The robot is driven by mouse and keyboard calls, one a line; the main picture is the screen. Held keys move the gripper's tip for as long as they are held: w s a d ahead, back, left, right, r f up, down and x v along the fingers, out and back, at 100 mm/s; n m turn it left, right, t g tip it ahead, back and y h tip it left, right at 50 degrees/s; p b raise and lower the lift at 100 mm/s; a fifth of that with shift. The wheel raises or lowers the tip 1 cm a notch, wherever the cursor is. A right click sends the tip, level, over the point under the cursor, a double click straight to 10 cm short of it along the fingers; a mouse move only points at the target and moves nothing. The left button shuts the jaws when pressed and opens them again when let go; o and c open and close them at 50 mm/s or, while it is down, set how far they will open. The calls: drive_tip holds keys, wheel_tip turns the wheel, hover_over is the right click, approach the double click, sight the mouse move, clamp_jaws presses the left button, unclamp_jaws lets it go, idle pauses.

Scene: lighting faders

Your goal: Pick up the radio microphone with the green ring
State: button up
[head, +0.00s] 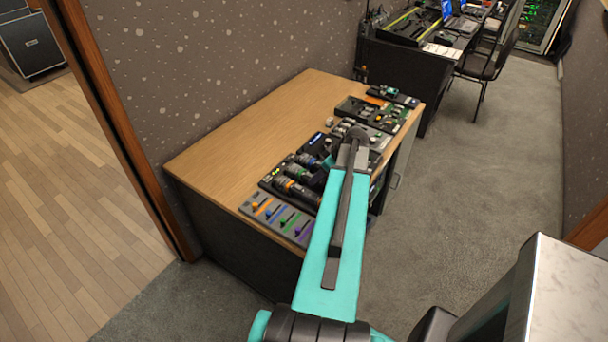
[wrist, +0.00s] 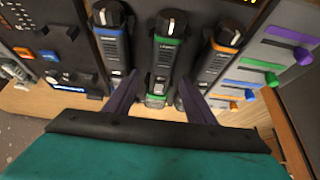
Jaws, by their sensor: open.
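The radio microphone with the green ring (wrist: 165,52) is the middle one of three dark microphones lying side by side in the wrist view. My gripper (wrist: 159,86) is open, with one dark finger on each side of its lower part. Nothing is clamped, and I cannot tell whether the fingers touch it. A microphone with a blue ring (wrist: 112,45) lies to its left and one with an orange ring (wrist: 217,55) to its right. In the head view the microphones (head: 292,187) lie in a dark tray, and my arm hides the gripper.
A grey fader panel (head: 278,218) with coloured sliders sits beside the microphones at the near end of the wooden table (head: 225,145). More devices (head: 370,110) line the table's right side. The table's left part is bare. Neighbouring microphones leave narrow gaps around the fingers.

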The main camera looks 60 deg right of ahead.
drive_tip(key=shift+p+x, duration=1)
drive_tip(key=shift+x, duration=1.05)
drive_tip(key=shift+w+r, duration=0.1)
clamp_jaws()
drive_tip(key=shift+r, duration=0.15)
drive_tip(key=shift+r+b, duration=1)
drive_tip(key=shift+r, duration=0.55)
drive_tip(key=s+a+r+b, duration=0.1)
drive_tip(key=s+b, duration=0.4)
drive_tip(key=s, duration=1.1)
drive_tip(key=shift+a+r+b, duration=0.2)
drive_tip(key=shift+r+b, duration=0.1)
